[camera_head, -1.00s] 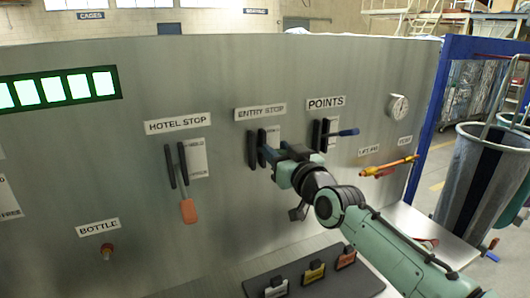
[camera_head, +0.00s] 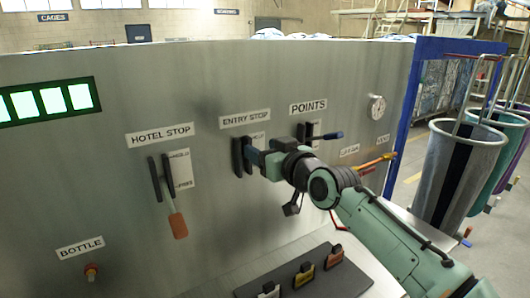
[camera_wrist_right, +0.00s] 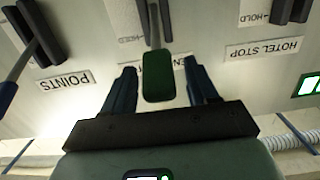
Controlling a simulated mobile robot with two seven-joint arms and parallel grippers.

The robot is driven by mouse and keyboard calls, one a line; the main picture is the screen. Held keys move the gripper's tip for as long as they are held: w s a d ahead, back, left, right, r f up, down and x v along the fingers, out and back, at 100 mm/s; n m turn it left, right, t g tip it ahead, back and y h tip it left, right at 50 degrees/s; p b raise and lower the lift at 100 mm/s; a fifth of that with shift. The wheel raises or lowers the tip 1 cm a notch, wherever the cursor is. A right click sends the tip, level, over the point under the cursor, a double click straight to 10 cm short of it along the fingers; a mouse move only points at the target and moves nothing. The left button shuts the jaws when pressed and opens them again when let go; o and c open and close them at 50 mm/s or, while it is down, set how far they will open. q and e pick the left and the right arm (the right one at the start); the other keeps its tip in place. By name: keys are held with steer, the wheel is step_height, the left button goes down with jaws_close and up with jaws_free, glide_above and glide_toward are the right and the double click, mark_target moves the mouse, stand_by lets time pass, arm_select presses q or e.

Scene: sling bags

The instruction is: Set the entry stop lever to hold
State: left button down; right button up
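The entry stop lever has a dark slotted mount (camera_head: 238,157) below the ENTRY STOP label (camera_head: 245,119) on the grey panel. Its green handle shows in the right wrist view (camera_wrist_right: 158,77), where the picture is upside down and the handle covers part of its label. My right gripper (camera_head: 256,157) is at this lever; its two dark fingers (camera_wrist_right: 160,88) stand open on either side of the handle, with narrow gaps visible. In the head view my gripper hides most of the handle and its plate. My left gripper is not in view.
The hotel stop lever (camera_head: 174,210), with an orange grip, hangs to the left. The points lever (camera_head: 325,136), with a blue grip, is close on the right. An orange-yellow handle (camera_head: 373,163) sticks out farther right. A dark block with several tags (camera_head: 305,275) lies below.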

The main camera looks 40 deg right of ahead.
steer(key=shift+f, duration=0.15)
steer(key=shift+s+a, duration=0.15)
steer(key=shift+s, duration=0.4)
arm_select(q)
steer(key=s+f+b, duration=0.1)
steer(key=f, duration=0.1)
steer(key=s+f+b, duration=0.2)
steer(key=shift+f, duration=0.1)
arm_select(e)
steer(key=v, duration=1.2)
